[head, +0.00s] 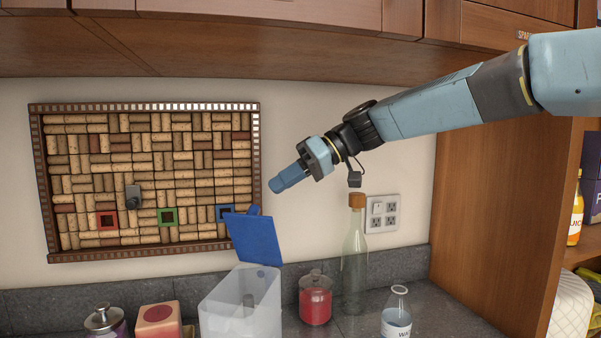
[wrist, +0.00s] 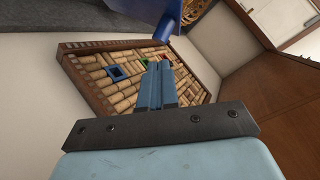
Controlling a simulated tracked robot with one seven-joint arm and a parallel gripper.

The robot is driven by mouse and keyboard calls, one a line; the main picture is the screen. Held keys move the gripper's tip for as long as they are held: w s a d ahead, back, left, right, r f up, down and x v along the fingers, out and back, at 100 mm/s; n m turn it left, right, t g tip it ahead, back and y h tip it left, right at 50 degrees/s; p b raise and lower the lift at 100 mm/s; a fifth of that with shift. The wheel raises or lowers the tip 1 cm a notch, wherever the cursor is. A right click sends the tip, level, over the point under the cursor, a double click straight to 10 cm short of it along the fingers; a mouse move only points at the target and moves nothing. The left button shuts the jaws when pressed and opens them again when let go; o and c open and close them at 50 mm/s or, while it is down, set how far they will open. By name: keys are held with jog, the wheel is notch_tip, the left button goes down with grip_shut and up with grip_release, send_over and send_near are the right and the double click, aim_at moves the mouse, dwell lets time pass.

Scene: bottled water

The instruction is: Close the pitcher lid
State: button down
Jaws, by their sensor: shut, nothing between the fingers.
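The pitcher (head: 240,308) is a translucent white container on the grey counter. Its blue lid (head: 256,240) stands up open, tilted back at the rear of the pitcher. My gripper (head: 277,186) is shut and empty, in the air above and slightly right of the lid, pointing left and down. In the wrist view, the closed fingers (wrist: 158,68) point toward the corkboard, and part of the blue lid (wrist: 148,14) shows at the top. The pitcher body is hard to make out in the wrist view.
A corkboard (head: 150,180) hangs on the wall behind. A tall corked glass bottle (head: 355,262), a red jar (head: 315,300) and a flask (head: 396,318) stand right of the pitcher. A red box (head: 158,318) stands left. Wooden cabinets (head: 250,45) hang overhead.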

jog(key=shift+x, duration=1.7)
jog(key=shift+d, duration=0.15)
jog(key=shift+s, duration=0.25)
